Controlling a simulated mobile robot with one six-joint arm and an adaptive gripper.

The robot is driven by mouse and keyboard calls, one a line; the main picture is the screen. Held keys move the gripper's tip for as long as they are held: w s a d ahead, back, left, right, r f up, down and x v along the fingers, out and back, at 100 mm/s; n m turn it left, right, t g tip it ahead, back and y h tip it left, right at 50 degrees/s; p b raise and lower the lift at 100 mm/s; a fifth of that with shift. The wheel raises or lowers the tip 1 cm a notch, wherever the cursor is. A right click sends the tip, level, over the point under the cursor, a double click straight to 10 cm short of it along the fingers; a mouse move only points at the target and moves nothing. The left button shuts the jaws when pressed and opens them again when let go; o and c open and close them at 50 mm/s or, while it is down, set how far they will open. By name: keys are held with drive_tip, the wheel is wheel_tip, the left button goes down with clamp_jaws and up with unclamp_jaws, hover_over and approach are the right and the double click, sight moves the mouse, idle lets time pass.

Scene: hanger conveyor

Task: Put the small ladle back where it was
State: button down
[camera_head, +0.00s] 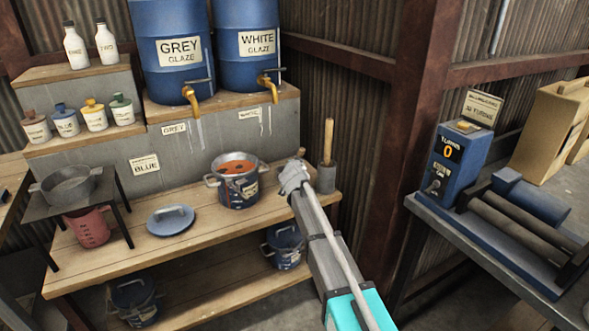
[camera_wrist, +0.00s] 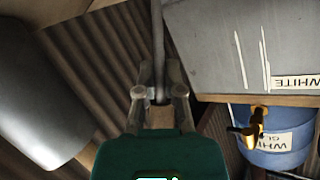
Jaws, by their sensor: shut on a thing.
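My gripper (camera_head: 293,178) is shut and stands just right of the blue pot (camera_head: 238,192) with orange glaze, above the right end of the wooden bench (camera_head: 180,257). In the wrist view my gripper (camera_wrist: 160,95) has its fingers closed around a thin grey rod with a brown end, which looks like the handle of the small ladle (camera_wrist: 158,45). The rod runs out of the picture at the top, so the bowl is out of view there.
A grey cylinder (camera_head: 327,179) with a wooden stick stands close right of my gripper. A blue lid (camera_head: 171,219) lies left of the pot. Blue GREY and WHITE glaze barrels (camera_head: 248,20) stand behind. A table (camera_head: 480,250) with rollers is at right.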

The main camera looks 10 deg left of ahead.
drive_tip(key=shift+f, duration=0.1)
idle(0.3)
drive_tip(key=c, duration=0.8)
unclamp_jaws()
drive_tip(key=shift+o, duration=0.2)
drive_tip(key=shift+s+r, duration=0.2)
drive_tip(key=shift+s, duration=0.05)
drive_tip(key=p+v, duration=0.4)
drive_tip(key=v, duration=0.7)
drive_tip(key=shift+s, duration=0.25)
drive_tip(key=shift+r, duration=0.1)
